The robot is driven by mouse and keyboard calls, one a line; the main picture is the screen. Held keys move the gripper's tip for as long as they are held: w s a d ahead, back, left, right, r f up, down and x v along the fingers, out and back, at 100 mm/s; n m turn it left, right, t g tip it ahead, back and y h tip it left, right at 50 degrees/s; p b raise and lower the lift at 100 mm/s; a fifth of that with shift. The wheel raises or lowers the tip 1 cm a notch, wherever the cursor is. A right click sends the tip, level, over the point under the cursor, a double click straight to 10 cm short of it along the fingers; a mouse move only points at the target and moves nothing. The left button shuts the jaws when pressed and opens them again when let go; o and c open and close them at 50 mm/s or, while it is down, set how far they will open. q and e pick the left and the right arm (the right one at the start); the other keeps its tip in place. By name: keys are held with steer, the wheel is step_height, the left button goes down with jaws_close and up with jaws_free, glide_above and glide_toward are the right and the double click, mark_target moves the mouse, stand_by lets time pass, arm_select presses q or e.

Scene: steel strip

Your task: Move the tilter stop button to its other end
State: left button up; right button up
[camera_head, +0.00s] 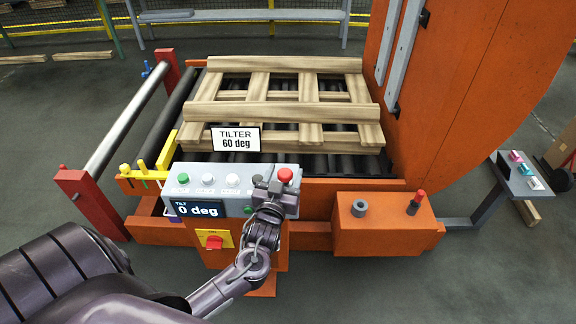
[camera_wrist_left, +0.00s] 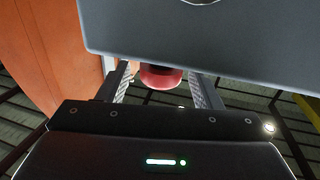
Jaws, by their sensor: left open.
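The grey control panel (camera_head: 205,172) stands at the front of the orange tilter, with a red mushroom button (camera_head: 285,175) at its right end. This looks like the stop button. My left gripper (camera_head: 272,187) is open at the panel's right end, right by the red button. In the left wrist view the red button (camera_wrist_left: 160,78) shows between the two fingers (camera_wrist_left: 163,88), its upper part hidden by a grey panel edge. I cannot tell whether the fingers touch it. My right gripper is not in view.
A small display (camera_head: 197,209) reads "TILT 0 deg"; a sign (camera_head: 236,138) reads "TILTER 60 deg". A wooden pallet (camera_head: 280,113) lies on the rollers. An orange box (camera_head: 385,235) is at right.

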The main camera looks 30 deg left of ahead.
mark_target(287, 165)
arm_select(q)
steer(key=shift+x, duration=0.85)
steer(key=shift+w+a+f, duration=0.1)
steer(key=shift+w+a, duration=0.05)
steer(key=shift+w, duration=0.2)
steer(key=shift+w+a, duration=0.1)
steer(key=shift+w, duration=0.1)
steer(key=c, duration=0.7)
jaws_close()
steer(key=shift+w+r+p, duration=0.1)
steer(key=shift+r+p, duration=0.6)
steer(key=shift+p, duration=0.2)
steer(key=o, duration=0.7)
jaws_free()
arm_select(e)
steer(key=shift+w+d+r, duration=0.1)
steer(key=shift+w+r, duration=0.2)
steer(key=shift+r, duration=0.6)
